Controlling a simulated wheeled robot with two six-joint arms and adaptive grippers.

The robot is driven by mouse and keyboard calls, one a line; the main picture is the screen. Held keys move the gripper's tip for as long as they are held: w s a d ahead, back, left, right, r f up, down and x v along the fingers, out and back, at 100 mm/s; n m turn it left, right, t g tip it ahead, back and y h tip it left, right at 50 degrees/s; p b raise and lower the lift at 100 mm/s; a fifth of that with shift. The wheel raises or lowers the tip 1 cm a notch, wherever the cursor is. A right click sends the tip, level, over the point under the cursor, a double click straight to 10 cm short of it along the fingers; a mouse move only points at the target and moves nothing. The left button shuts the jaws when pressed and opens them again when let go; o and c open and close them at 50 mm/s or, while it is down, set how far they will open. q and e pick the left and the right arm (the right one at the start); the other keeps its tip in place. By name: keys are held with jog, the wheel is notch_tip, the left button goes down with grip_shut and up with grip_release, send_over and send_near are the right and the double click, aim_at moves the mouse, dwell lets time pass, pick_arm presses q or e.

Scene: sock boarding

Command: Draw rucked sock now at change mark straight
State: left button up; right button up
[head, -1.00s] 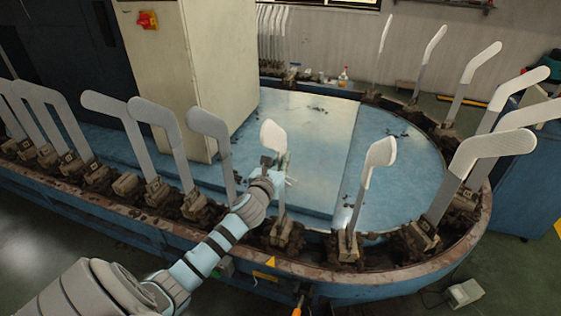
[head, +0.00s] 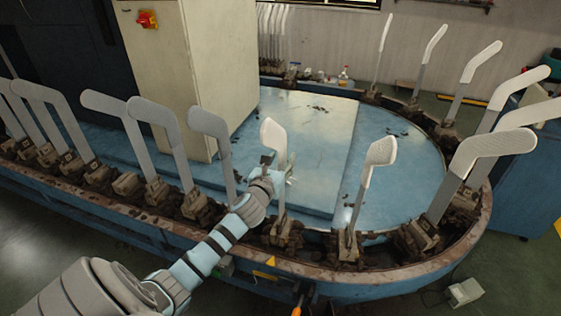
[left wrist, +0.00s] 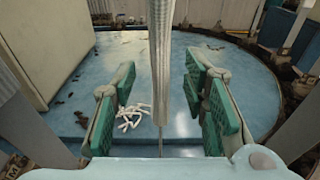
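The sock (head: 272,138) is white and sits on the upper part of an upright flat board at the front of the ring. In the left wrist view its ribbed length (left wrist: 161,50) hangs between my fingers, and a thin bare strip of board (left wrist: 161,140) shows below. My left gripper (head: 275,170) is at this board, just below the bent top. In the left wrist view the gripper (left wrist: 162,108) is open, its green pads on either side of the board with gaps. My right gripper is not in view.
Grey boards (head: 210,125) stand close on the left, and a white-socked board (head: 380,155) on the right. A blue deck (head: 310,130) lies behind, with a pale cabinet (head: 200,70). White scraps (left wrist: 130,116) lie on the deck in the left wrist view.

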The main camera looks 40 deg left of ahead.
pick_arm(q)
jog(key=f+p+v, duration=0.1)
jog(key=p+v, duration=0.1)
jog(key=v, duration=0.7)
jog(key=shift+p, duration=0.35)
jog(key=shift+f, duration=0.1)
